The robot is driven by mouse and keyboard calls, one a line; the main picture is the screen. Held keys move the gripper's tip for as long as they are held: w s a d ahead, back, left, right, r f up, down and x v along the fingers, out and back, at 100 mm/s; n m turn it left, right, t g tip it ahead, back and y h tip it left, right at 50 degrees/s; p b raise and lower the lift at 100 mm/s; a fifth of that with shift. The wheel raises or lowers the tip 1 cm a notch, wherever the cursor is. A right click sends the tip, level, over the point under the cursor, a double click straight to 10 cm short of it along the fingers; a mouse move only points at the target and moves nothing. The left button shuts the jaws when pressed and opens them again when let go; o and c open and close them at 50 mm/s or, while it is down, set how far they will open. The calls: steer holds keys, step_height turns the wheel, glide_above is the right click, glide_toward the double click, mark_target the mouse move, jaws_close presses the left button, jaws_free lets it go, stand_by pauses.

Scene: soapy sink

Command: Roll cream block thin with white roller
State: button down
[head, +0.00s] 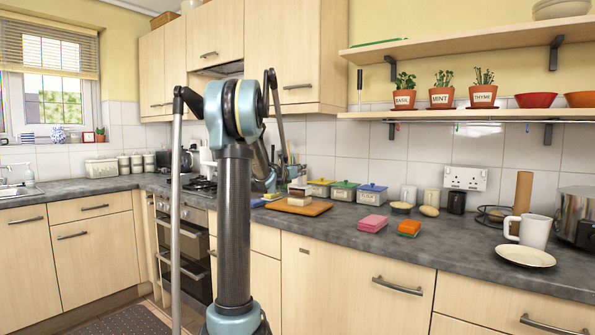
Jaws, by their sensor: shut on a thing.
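A cream block (300,201) sits on a wooden board (322,208) on the counter, just right of my arm. Paler and brownish layers show on top of it, too small to tell apart. I cannot pick out the white roller for certain. My arm rises in the middle of the view and its far links come down behind it, toward the left side of the board. The end of the arm is mostly hidden and blends with dark shapes behind the board, so my gripper's fingers and what is between them cannot be made out.
A white mug (535,231), a plate (525,257) and a brown upright roll (522,195) stand farther right. The counter front between them is clear.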

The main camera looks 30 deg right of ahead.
steer(key=shift+f, duration=0.55)
stand_by(0.8)
